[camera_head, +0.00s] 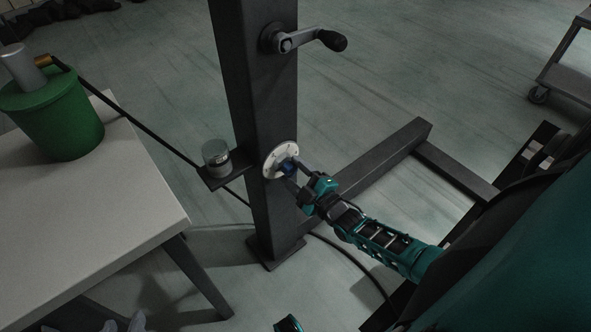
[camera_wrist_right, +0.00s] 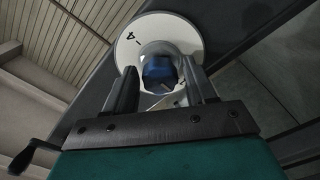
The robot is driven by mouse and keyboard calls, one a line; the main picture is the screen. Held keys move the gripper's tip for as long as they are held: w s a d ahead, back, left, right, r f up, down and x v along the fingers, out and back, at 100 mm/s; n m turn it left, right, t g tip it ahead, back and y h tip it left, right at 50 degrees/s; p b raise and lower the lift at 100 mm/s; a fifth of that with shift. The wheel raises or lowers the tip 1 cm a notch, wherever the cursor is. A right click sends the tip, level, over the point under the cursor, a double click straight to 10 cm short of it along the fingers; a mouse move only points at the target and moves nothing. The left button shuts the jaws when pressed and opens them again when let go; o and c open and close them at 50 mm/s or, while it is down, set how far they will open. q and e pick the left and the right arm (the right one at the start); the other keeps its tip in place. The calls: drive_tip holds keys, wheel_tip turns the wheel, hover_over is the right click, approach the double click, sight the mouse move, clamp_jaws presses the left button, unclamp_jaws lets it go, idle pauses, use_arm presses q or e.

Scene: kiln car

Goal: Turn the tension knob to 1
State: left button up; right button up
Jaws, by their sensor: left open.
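The tension knob (camera_wrist_right: 158,70) is blue and sits in the middle of a round white dial (camera_head: 270,165) on the dark post. In the right wrist view the dial (camera_wrist_right: 185,30) shows a mark that looks like a 4 at its upper left; other marks are hidden or unreadable. My right gripper (camera_head: 292,178) reaches the knob from the right, with one finger on each side, and appears shut on it. Where the knob points cannot be told. Only a small teal and black part, seemingly of my left gripper (camera_head: 288,324), shows at the bottom edge, away from the knob.
A crank handle (camera_head: 305,39) sticks out higher on the post (camera_head: 258,95). A small shelf holds a clear-topped jar (camera_head: 216,158) left of the dial. A pale table (camera_head: 70,215) with a green bucket (camera_head: 60,120) stands at left. A floor beam (camera_head: 380,160) runs rightward.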

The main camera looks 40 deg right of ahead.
use_arm(q)
drive_tip(key=shift+a, duration=0.1)
use_arm(e)
drive_tip(key=shift+o, duration=0.5)
drive_tip(key=shift+s, duration=0.1)
use_arm(q)
wheel_tip(320, 180, up, 2)
drive_tip(key=shift+s+r+p, duration=0.1)
drive_tip(key=shift+r+p, duration=0.05)
drive_tip(key=shift+p, duration=1.1)
use_arm(e)
drive_tip(key=s+d, duration=0.1)
drive_tip(key=s, duration=1.1)
drive_tip(key=shift+s, duration=0.35)
use_arm(q)
wheel_tip(320, 180, up, 6)
drive_tip(key=s+a+y+p, duration=0.1)
drive_tip(key=a+p, duration=0.1)
drive_tip(key=p, duration=0.8)
drive_tip(key=shift+s+a, duration=0.25)
drive_tip(key=shift+a, duration=0.15)
use_arm(e)
drive_tip(key=s+a+r+m+g, duration=0.3)
drive_tip(key=a+r+m+g, duration=0.4)
drive_tip(key=a+r, duration=0.6)
drive_tip(key=shift+s+a+r+m, duration=0.25)
drive_tip(key=shift+a+m, duration=0.15)
drive_tip(key=shift+m, duration=0.8)
